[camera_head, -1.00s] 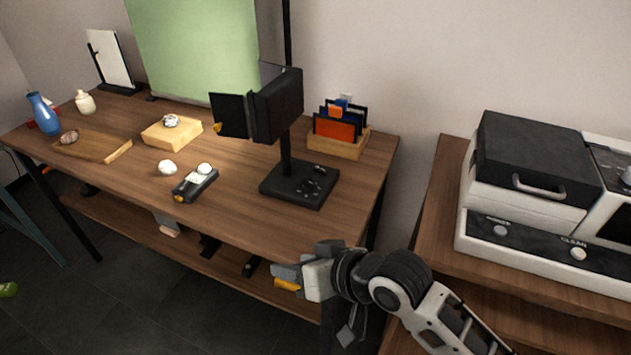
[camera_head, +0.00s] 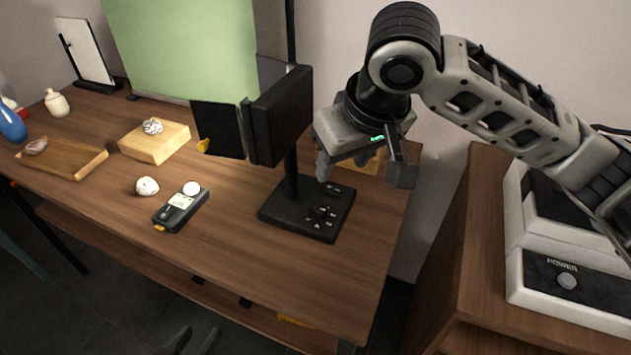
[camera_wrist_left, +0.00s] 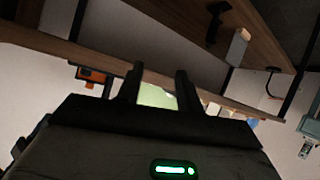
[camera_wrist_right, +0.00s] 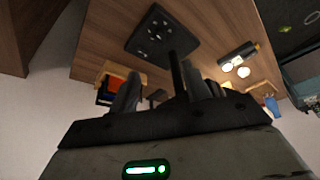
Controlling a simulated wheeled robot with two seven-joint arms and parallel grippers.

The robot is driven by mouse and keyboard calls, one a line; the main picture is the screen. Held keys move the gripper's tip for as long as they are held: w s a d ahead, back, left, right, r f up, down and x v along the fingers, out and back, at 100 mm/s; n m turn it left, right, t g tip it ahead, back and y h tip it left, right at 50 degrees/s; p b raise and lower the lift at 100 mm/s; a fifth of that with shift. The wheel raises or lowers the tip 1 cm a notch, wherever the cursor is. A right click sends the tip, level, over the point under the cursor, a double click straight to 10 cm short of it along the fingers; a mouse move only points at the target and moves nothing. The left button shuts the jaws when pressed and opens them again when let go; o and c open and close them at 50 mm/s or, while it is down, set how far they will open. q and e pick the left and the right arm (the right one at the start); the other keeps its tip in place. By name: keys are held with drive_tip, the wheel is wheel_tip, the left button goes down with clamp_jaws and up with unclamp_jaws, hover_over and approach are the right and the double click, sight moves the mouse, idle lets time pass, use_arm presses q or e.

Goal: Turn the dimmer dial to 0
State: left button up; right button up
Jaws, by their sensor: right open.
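The black base (camera_head: 280,211) of the lamp-like stand on the desk carries several small controls (camera_head: 322,214). I cannot tell which is the dimmer dial or read its setting. The base and controls also show in the right wrist view (camera_wrist_right: 157,30). My right gripper (camera_head: 363,175) is open and empty, pointing down above the base's back right side, apart from it. Its fingers also show in the right wrist view (camera_wrist_right: 152,88). My left gripper (camera_head: 195,340) shows only its fingertips at the bottom edge, apart and empty, in front of the desk. They also show in the left wrist view (camera_wrist_left: 160,90).
The stand's black head (camera_head: 278,115) rises close to the left of my right gripper. A wooden organizer (camera_head: 370,163) is partly hidden behind that gripper. A handheld meter (camera_head: 181,207) and white ball (camera_head: 147,186) lie left. A white appliance (camera_head: 540,280) stands right.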

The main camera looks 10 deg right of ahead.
drive_tip(key=b, duration=0.1)
approach(320, 209)
drive_tip(key=b+x, duration=0.1)
drive_tip(key=x, duration=0.7)
drive_tip(key=shift+w+f+b, duration=0.1)
drive_tip(key=shift+f+b, duration=0.15)
drive_tip(key=shift+b, duration=0.15)
use_arm(q)
drive_tip(key=shift+s+d+f, duration=0.1)
drive_tip(key=shift+s+f, duration=0.6)
drive_tip(key=shift+f, duration=0.3)
use_arm(e)
drive_tip(key=c, duration=1)
use_arm(q)
drive_tip(key=shift+r, duration=0.1)
